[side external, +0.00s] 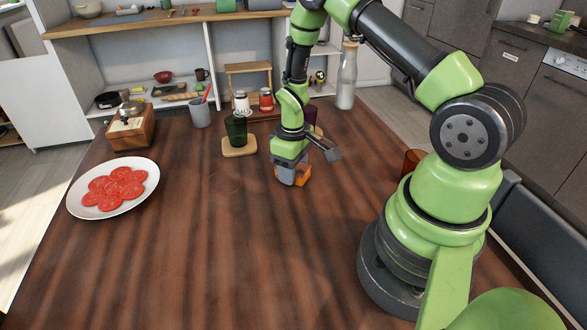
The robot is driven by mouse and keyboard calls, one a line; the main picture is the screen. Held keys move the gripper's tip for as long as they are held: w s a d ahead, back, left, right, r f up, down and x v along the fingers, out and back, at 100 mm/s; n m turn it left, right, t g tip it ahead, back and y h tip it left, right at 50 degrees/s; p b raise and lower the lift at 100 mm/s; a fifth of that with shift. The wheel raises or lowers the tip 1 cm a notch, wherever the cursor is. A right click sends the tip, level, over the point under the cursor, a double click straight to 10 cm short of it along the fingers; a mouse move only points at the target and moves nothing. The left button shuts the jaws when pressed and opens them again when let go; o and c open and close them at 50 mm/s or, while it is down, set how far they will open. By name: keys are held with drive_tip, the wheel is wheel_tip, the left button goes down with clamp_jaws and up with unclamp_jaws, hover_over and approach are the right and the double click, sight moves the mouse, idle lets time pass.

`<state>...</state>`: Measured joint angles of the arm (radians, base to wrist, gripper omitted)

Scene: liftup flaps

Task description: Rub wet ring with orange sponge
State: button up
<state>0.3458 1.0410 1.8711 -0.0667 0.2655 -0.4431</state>
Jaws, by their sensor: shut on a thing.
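My gripper (291,180) points down near the middle of the table and is shut on the orange sponge (305,175). The sponge is low, at or just above the wood; I cannot tell if it touches. The gripper hides part of it. The wet ring (225,183) is a faint, thin reddish circle on the table, to the left of the sponge and apart from it.
A dark green glass (236,132) stands on a wooden coaster (239,149) behind the ring. A white plate of red slices (82,210) is at the left. A milk bottle (346,80) and spice jars stand behind. The wooden table (200,270) is clear in front.

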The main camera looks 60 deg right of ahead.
drive_tip(key=shift+w+d, duration=1.95)
drive_tip(key=shift+d, duration=0.3)
drive_tip(key=shift+s, duration=0.35)
drive_tip(key=shift+s+a, duration=2.4)
drive_tip(key=shift+a, duration=0.1)
drive_tip(key=shift+w+d, duration=2.45)
drive_tip(key=shift+d, duration=0.05)
drive_tip(key=shift+w+d+r, duration=0.1)
drive_tip(key=shift+w+d, duration=0.05)
wheel_tip(320, 180, up, 8)
